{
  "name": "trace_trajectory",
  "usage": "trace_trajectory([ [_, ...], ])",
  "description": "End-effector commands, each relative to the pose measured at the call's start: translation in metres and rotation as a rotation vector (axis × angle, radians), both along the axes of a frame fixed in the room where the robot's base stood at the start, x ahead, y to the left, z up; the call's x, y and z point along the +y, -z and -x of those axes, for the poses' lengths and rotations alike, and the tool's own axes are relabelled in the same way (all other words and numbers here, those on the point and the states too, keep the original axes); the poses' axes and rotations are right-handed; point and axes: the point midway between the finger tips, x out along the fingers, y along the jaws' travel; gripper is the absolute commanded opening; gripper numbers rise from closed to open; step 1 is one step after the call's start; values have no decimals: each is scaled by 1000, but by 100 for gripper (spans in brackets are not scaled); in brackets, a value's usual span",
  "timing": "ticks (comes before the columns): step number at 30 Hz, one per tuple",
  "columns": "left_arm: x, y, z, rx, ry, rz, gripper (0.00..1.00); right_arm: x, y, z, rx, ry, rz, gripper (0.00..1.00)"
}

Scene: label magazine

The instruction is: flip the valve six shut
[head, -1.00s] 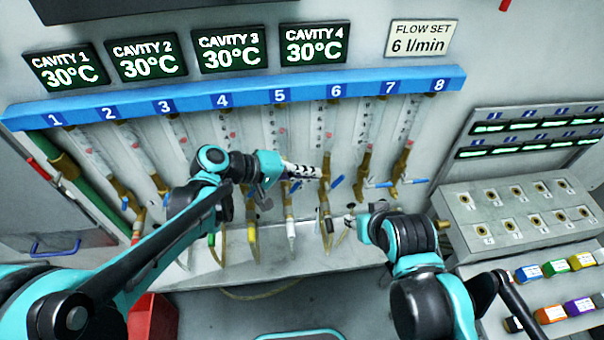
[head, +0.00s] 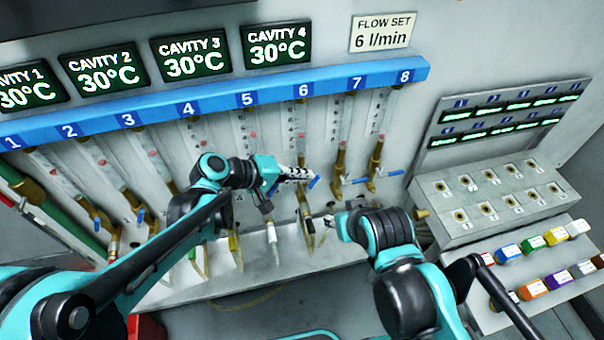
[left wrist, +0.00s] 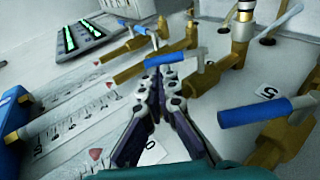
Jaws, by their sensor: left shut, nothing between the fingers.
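Valve six has a blue lever handle (head: 314,183) on a brass fitting below the flow tube marked 6 in the head view. The handle sits slanted. My left gripper (head: 311,174) is shut and empty, with its fingertips right beside this handle. In the left wrist view, the closed fingers (left wrist: 160,78) end just in front of a blue handle (left wrist: 174,61) on a brass fitting, and partly cover it. I cannot tell whether they touch. My right gripper (head: 333,222) is below and to the right, small and partly hidden by its own arm.
Neighbouring blue handles sit at valve seven (head: 357,182) and valve eight (head: 390,173). In the left wrist view, another blue handle (left wrist: 252,111) lies close on the right by label 5. Hoses hang below the valves. A sloped socket panel (head: 470,200) stands at the right.

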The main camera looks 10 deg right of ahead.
Motion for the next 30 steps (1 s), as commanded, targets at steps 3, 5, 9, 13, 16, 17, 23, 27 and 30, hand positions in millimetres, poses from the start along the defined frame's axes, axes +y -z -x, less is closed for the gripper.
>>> trace_trajectory([
  [3, -2, -2, 0, 1, 1, -20, 0, 0, -4, 0, 0, 0, 0, 40],
  [5, -2, -2, 0, 2, 1, -27, 0, 0, -5, 0, 0, 0, 0, 40],
  [9, -4, -1, 0, 2, 1, -50, 0, 0, -7, 0, 0, 0, 0, 40],
  [13, -5, -2, 1, 3, 2, -72, 0, 0, -10, 0, 0, 0, 0, 40],
  [16, -7, -2, 0, 4, 2, -91, 0, 0, -12, 0, 0, 0, 0, 40],
  [17, -7, -2, 0, 4, 2, -98, 0, 0, -13, 0, 0, 0, 0, 40],
  [23, -13, -3, 1, 6, 4, -174, 0, 0, -23, 0, 0, 0, 0, 40],
  [27, -21, -3, 1, 9, 7, -270, 0, 0, -34, 0, 0, 0, 0, 40],
  [30, -27, -2, 1, 11, 8, -359, 0, 0, -41, 0, 0, 0, 0, 40],
])
